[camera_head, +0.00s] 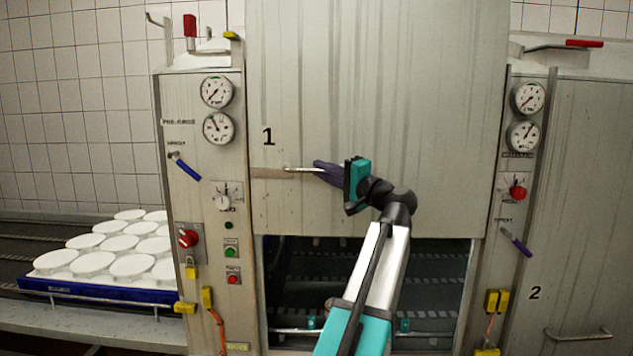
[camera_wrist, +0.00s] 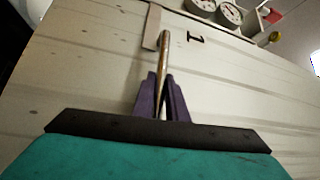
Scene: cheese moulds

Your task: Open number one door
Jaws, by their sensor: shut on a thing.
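The number one door (camera_head: 380,90) is a tall grey metal panel marked with a black 1. It stands raised, with a dark opening (camera_head: 290,285) showing below its lower edge. A horizontal bar handle (camera_head: 300,169) crosses the door's lower left part. My gripper (camera_head: 322,169) is at the handle's right part, its purple fingers shut on it. In the wrist view the handle (camera_wrist: 164,55) runs between the purple fingers of my gripper (camera_wrist: 162,95), with the door (camera_wrist: 90,70) behind. The fingers hide part of the handle.
Left of the door is a panel (camera_head: 222,195) with gauges, knobs and a blue lever. White round moulds (camera_head: 105,250) sit on a blue tray (camera_head: 100,291) at the left. Door number two (camera_head: 590,200) is at the right. Inside the opening are dark slatted surfaces.

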